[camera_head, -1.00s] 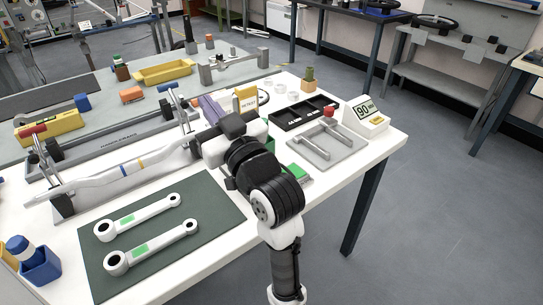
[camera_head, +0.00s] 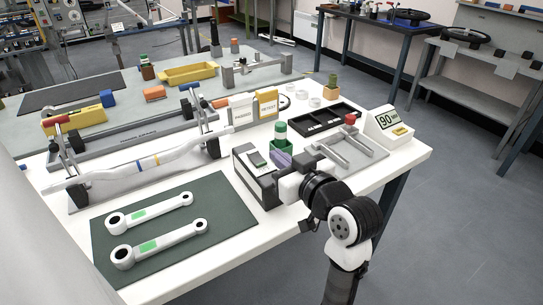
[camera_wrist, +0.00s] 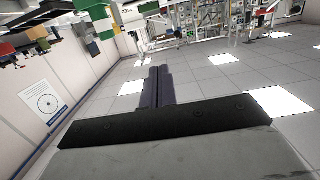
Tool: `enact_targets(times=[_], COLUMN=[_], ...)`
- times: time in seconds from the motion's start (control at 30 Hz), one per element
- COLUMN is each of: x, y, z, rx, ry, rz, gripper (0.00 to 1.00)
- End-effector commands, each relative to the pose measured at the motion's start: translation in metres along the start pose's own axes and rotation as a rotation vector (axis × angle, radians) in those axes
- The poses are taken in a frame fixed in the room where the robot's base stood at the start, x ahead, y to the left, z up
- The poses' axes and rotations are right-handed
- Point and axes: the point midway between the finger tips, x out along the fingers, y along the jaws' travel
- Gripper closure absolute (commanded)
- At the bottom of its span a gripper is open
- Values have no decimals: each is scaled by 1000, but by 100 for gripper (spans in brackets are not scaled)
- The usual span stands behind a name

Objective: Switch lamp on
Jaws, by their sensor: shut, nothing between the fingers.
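No lamp can be made out for certain in either view. My gripper (camera_head: 277,156) is just right of this piece in the head view. Its purple-grey fingers are shut and empty, and whether they touch the box cannot be told. In the wrist view my gripper (camera_wrist: 157,72) shows its two fingers together, pointing out over the floor, with nothing between them.
Two white rods (camera_head: 158,243) lie on a dark green mat (camera_head: 226,205). A grey fixture (camera_head: 350,158), a black tray (camera_head: 318,122) and a display reading 90 (camera_head: 386,122) are at right.

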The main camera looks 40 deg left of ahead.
Motion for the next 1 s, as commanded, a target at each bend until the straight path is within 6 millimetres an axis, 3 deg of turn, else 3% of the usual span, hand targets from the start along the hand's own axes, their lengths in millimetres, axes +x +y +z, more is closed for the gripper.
enact_targets(times=[0.43,0.5,0.7,1.0], x=[92,93,98,99], y=[-2,0,-1,0], z=[-2,13,34,39], rx=[0,4,1,-1], ry=[-2,-5,-2,0], rz=[-4,0,0,1], gripper=[100,100,100,100])
